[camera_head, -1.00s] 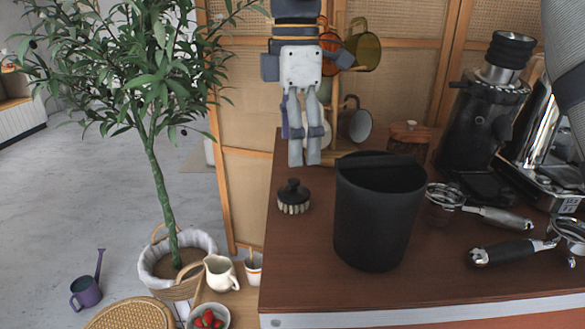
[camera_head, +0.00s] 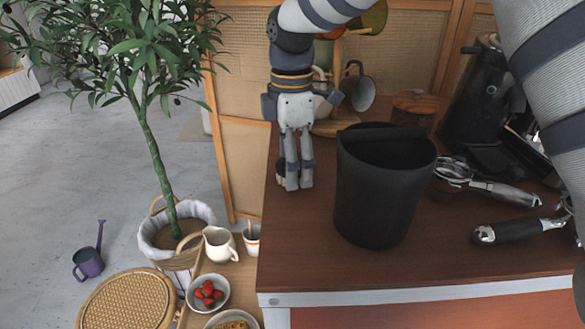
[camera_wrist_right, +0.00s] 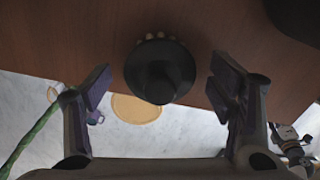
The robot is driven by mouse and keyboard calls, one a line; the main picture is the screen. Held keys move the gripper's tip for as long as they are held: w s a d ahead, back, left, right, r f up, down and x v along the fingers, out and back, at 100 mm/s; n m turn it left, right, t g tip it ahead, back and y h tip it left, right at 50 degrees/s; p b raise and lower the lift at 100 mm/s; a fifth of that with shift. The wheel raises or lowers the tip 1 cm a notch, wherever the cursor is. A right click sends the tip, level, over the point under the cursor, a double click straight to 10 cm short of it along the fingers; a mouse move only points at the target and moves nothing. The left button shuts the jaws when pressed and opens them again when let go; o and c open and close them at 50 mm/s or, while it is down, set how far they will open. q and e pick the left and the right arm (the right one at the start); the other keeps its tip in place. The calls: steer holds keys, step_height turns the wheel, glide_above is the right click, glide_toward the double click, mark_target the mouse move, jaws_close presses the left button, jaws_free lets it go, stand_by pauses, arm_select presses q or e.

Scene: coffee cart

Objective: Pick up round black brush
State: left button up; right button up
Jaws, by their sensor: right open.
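The round black brush (camera_wrist_right: 160,68) shows from above in the right wrist view, with pale bristles at its far edge. It stands on the brown cart top. My right gripper (camera_head: 297,186) points down at the cart's left edge, with its fingers low near the top. In the right wrist view the fingers are spread apart, one on each side of the brush, with gaps between them and it. The gripper is open and empty. In the head view it hides nearly all of the brush.
A tall black bin (camera_head: 378,215) stands just right of the gripper. Behind are a cup rack with mugs (camera_head: 362,92) and a lidded jar (camera_head: 412,108). Portafilters (camera_head: 515,230) lie at right. The front left of the cart top (camera_head: 300,240) is clear.

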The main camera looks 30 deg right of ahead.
steer(key=c, duration=1.3)
steer(key=shift+o, duration=0.2)
step_height(320, 180, up, 10)
steer(key=shift+r, duration=0.1)
